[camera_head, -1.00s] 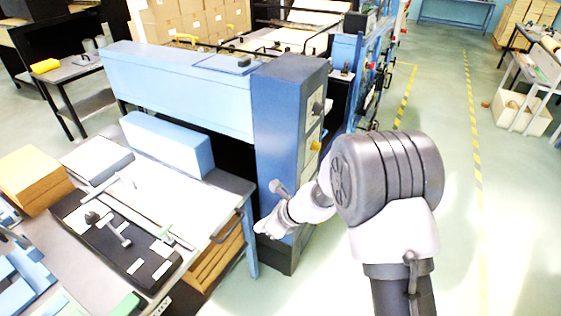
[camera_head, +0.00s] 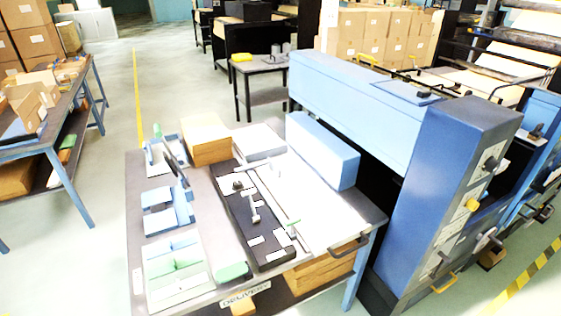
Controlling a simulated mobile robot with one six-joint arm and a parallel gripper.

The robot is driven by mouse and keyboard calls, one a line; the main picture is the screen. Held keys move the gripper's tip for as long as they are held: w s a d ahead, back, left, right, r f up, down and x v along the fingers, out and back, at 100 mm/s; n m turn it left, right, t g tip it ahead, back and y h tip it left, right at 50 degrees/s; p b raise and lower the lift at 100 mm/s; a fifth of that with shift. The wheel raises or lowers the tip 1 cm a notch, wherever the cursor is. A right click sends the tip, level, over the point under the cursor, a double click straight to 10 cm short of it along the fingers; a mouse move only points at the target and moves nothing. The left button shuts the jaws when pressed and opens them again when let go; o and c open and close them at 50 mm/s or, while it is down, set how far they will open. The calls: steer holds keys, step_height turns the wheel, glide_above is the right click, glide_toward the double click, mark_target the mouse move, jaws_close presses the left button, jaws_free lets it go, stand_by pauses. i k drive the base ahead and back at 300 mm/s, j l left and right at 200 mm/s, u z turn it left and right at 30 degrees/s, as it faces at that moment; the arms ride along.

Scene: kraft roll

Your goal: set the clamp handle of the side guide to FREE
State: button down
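A long black plate (camera_head: 233,207) lies on the delivery table, left of the blue machine. It looks like the side guide, but no name on it is readable. A pale T-shaped handle (camera_head: 253,208) stands up from its middle, with a dark knob (camera_head: 238,185) farther back. I cannot tell for sure which is the clamp handle. Small white labels (camera_head: 255,240) lie on the plate; their words are too small to read, so the handle's setting cannot be told. My gripper and arm are not in this view.
The table (camera_head: 220,268) also holds a light blue block (camera_head: 322,150), tan stacked sheets (camera_head: 206,138) and blue and green parts on its left. The blue machine (camera_head: 440,190) stands close on the right. Open floor (camera_head: 85,270) lies to the left.

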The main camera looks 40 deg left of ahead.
mark_target(255, 219)
steer(key=u, duration=1.7)
steer(key=i+l+u, duration=0.15)
steer(key=i+l, duration=0.2)
steer(key=i, duration=0.2)
steer(key=i+l+u, duration=0.2)
steer(key=i+l, duration=0.2)
steer(key=i, duration=0.15)
